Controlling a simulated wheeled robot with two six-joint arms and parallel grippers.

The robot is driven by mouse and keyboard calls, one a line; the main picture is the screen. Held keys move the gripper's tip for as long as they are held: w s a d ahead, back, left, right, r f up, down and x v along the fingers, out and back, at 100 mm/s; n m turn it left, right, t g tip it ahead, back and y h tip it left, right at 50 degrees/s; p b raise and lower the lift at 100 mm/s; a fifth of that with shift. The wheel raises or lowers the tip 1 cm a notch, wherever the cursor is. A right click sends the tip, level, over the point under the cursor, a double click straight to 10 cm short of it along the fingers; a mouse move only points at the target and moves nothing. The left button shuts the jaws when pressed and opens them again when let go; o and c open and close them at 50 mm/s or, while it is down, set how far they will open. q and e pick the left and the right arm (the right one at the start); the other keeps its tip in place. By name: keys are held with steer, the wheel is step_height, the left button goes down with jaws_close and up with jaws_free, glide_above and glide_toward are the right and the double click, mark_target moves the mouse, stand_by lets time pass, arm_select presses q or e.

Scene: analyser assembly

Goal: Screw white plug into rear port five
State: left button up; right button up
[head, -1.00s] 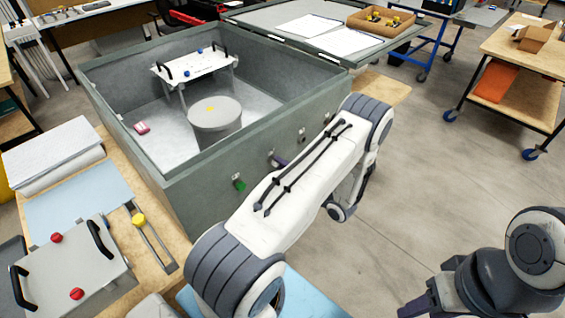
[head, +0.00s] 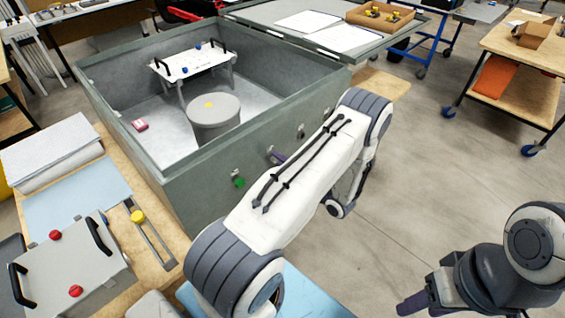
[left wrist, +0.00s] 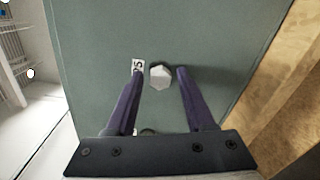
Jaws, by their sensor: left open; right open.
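A white hexagonal plug (left wrist: 161,78) sits at the grey-green box wall beside a label (left wrist: 138,67) that appears to read 05. A dark edge shows behind the plug; how deep it sits is hidden. My left gripper (left wrist: 157,72) is open, its purple fingers on either side of the plug with small visible gaps. In the head view, a purple part of my left gripper (head: 277,156) shows at the box's outer wall, mostly hidden by my arm; the plug cannot be made out there. My right gripper (head: 413,304) is open and empty at the lower right, away from the box.
The open grey-green box (head: 188,190) holds a grey cylinder (head: 216,120) and a white handled plate (head: 193,60). A green plug (head: 239,182) is on its outer wall. A grey panel with red knobs (head: 70,268) lies at the lower left.

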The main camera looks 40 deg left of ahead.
arm_select(q)
steer(key=n+b, duration=0.1)
steer(key=n, duration=0.4)
steer(key=shift+s+f+n+b, duration=0.1)
steer(key=shift+s+n+b, duration=0.05)
steer(key=shift+n+b, duration=0.2)
steer(key=n+b, duration=0.1)
steer(key=n, duration=0.3)
steer(key=shift+s+n+b, duration=0.15)
steer(key=shift+n+b, duration=0.1)
steer(key=shift+b, duration=0.1)
steer(key=shift+n+t+b, duration=0.3)
steer(key=shift+n+b, duration=0.05)
steer(key=shift+n, duration=0.35)
steer(key=n+b, duration=0.2)
steer(key=n, duration=0.1)
steer(key=n+b, duration=0.2)
steer(key=n, duration=0.2)
steer(key=shift+s+n+y+b, duration=0.2)
steer(key=shift+n+y+b, duration=0.1)
steer(key=shift+b, duration=0.05)
steer(key=shift+n, duration=0.7)
steer(key=shift+r, duration=0.25)
steer(key=shift+s, duration=0.1)
jaws_close()
steer(key=shift+g, duration=0.5)
